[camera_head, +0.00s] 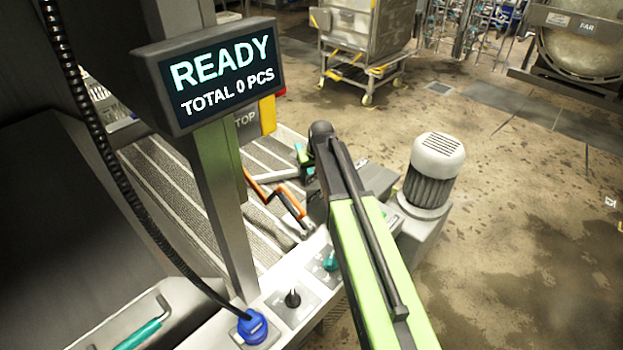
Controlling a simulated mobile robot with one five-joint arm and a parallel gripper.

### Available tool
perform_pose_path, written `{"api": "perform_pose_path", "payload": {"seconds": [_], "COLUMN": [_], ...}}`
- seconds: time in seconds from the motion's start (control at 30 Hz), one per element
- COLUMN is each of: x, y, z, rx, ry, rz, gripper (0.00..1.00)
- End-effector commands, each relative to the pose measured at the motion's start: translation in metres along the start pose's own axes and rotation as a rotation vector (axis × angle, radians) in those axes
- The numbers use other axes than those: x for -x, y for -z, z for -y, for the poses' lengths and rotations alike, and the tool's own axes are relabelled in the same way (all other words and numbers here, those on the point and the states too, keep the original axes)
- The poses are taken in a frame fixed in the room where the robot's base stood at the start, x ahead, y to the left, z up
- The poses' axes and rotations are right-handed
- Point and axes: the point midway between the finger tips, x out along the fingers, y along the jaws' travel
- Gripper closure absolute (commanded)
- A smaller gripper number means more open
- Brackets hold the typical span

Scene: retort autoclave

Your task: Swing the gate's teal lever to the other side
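A grey bar (272,177) lies across the striped conveyor and looks like the gate. A small teal piece (310,173) shows at its right end, close beside my black and green arm; I cannot tell whether it is the lever. My arm rises from the bottom right to a dark rounded joint over the conveyor's right edge. It hides part of what lies behind it.
The front panel carries a teal knob (330,262), a black knob (292,298) and a blue plug (252,326). A display (215,75) reads READY, TOTAL 0 PCS. A motor (434,172) stands right.

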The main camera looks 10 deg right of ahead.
Motion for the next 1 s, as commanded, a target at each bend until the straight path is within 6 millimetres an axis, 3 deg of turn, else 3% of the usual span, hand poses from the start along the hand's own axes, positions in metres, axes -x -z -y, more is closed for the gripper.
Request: {"api": "perform_pose_path", "payload": {"seconds": [0.13,0.5,1.0], "x": [0.0016,0.0015,0.0014], "y": [0.0004,0.0003,0.0002], "z": [0.0003,0.0008,0.0015], "rx": [0.0,0.001,0.002], "ry": [0.0,0.0,0.001], "rz": [0.0,0.0,0.0], "gripper": [0.55,1.0,1.0]}}
